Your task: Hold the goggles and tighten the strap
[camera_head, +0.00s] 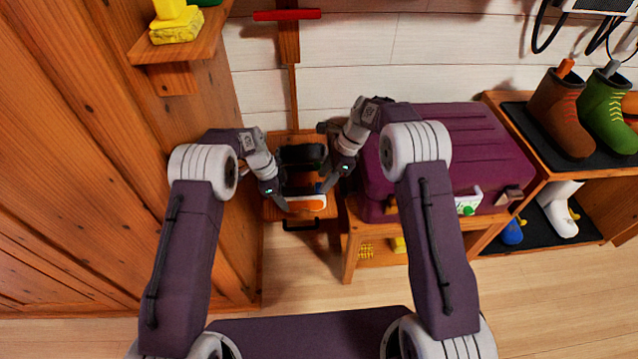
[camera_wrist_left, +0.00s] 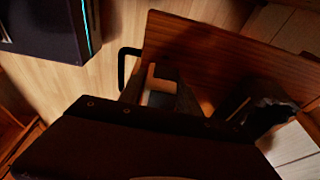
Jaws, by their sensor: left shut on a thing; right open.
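The goggles (camera_head: 308,203), with an orange and white front, lie at the near side of a small wooden drawer or stand in the head view. A black band (camera_head: 303,153), probably the strap, lies behind them. My left gripper (camera_head: 281,203) is shut on the left end of the goggles. My right gripper (camera_head: 327,186) is open at their right, close to a small blue piece (camera_head: 319,187). Whether it touches the strap cannot be told. In the left wrist view, the dark gripper body hides most of the goggles, and a pale, orange-edged part (camera_wrist_left: 158,88) shows beyond it.
A black handle (camera_head: 300,226) is on the stand's front. A wooden wall (camera_head: 110,150) stands close on the left. A purple suitcase (camera_head: 465,150) rests on a wooden bench at right, close to my right arm. Boots (camera_head: 558,110) stand on a shelf farther right.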

